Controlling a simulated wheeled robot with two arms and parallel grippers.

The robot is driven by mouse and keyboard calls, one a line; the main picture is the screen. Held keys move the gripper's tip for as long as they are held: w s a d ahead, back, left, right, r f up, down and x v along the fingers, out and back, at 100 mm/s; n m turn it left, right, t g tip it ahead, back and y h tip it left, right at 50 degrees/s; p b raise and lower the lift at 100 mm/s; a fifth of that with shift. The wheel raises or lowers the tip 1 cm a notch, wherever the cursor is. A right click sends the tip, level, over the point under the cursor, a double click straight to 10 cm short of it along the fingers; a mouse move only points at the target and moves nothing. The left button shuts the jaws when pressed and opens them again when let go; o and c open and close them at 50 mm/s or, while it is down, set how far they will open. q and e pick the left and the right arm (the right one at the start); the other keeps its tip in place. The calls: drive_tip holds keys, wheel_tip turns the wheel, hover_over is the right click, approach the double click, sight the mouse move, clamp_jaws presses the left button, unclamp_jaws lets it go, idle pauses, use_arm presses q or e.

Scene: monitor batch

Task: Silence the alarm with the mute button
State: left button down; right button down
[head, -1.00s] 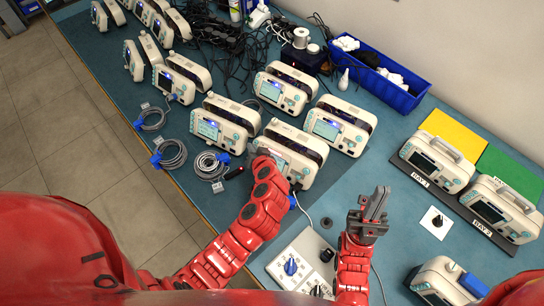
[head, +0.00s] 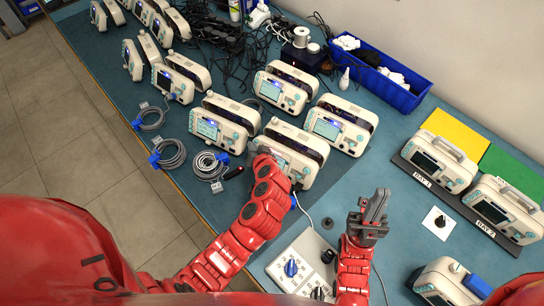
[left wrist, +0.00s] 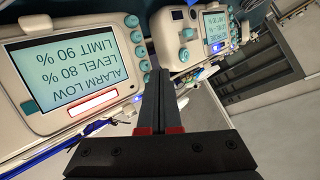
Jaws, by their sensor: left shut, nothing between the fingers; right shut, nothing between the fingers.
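The alarming monitor (head: 303,141) is a cream box with a screen and teal buttons. In the left wrist view its screen (left wrist: 68,70) appears upside down and reads ALARM LOW, LEVEL 80 %, LIMIT 90 %. A pale lit bar with a red border (left wrist: 93,103) is beside the screen. Several teal buttons (left wrist: 137,37) line its edge; I cannot tell which one is mute. My left gripper (left wrist: 152,75) is shut and empty, its tips close to these buttons; contact cannot be told. In the head view my left arm hides part of the monitor. My right gripper (head: 377,197) is shut and empty over the bench.
Similar monitors stand close by, one to the left (head: 225,122) and one behind (head: 340,125). Coiled grey cables (head: 208,165) lie left of my left arm. A control box with a blue knob (head: 291,267) is in front. Bay monitors (head: 437,160) and a blue bin (head: 400,94) are right.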

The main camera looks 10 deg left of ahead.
use_arm(q)
drive_tip(key=shift+w+d+f+b, duration=0.1)
drive_tip(key=shift+w+f+b, duration=0.15)
drive_tip(key=shift+b, duration=0.15)
idle(0.8)
drive_tip(key=shift+r, duration=0.1)
drive_tip(key=shift+s+a+r, duration=0.3)
drive_tip(key=shift+s+r, duration=0.05)
drive_tip(key=shift+s, duration=0.3)
drive_tip(key=s, duration=0.1)
drive_tip(key=s+a+r, duration=0.1)
drive_tip(key=s, duration=0.1)
drive_tip(key=s+r, duration=0.1)
drive_tip(key=shift+s+a, duration=0.15)
drive_tip(key=shift+a, duration=0.25)
idle(0.7)
